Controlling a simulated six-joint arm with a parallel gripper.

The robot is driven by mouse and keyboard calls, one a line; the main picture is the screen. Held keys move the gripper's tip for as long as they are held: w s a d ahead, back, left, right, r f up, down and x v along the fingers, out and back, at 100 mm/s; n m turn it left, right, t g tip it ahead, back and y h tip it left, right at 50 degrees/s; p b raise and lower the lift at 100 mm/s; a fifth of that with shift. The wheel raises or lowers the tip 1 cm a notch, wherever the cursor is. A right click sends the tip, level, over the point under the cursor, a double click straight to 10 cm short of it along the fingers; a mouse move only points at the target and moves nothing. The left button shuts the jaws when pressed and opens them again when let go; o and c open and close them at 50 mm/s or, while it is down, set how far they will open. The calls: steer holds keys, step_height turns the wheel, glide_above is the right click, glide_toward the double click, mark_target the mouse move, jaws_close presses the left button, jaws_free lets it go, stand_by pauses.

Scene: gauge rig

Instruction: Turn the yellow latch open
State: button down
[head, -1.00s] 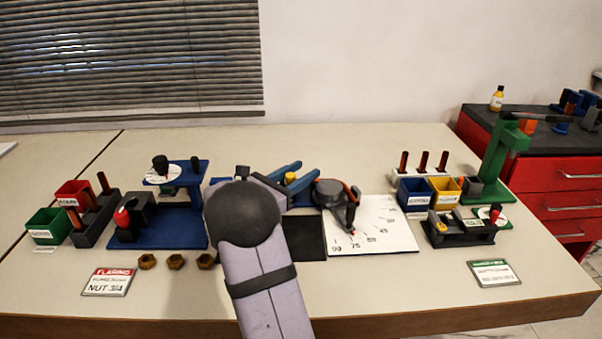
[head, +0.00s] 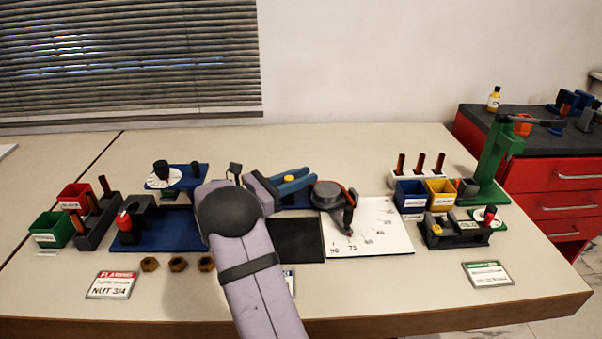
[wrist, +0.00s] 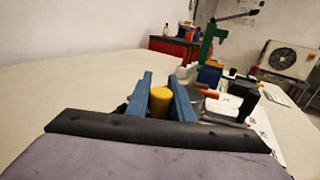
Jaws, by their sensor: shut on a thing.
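The yellow latch (head: 289,178) shows as a small round yellow piece at the back middle of the table. In the wrist view it is a short upright yellow cylinder (wrist: 160,101). My gripper (head: 297,181) has two blue fingers, one on each side of the yellow piece, and is shut on it. The fingers also show in the wrist view (wrist: 160,98). The latch's lower part and its mount are mostly hidden by my fingers and wrist. I cannot tell how far it is turned.
A round dark gauge head (head: 327,193) with a pointer stands just right of my fingers, over a white scale plate (head: 385,235). A blue rig (head: 160,232) stands left of my arm. Blue (head: 411,196) and yellow (head: 441,192) bins stand right.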

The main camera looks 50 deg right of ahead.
steer(key=c, duration=1.6)
jaws_free()
steer(key=shift+o, duration=0.2)
steer(key=shift+v, duration=3.75)
steer(key=shift+d+r, duration=0.1)
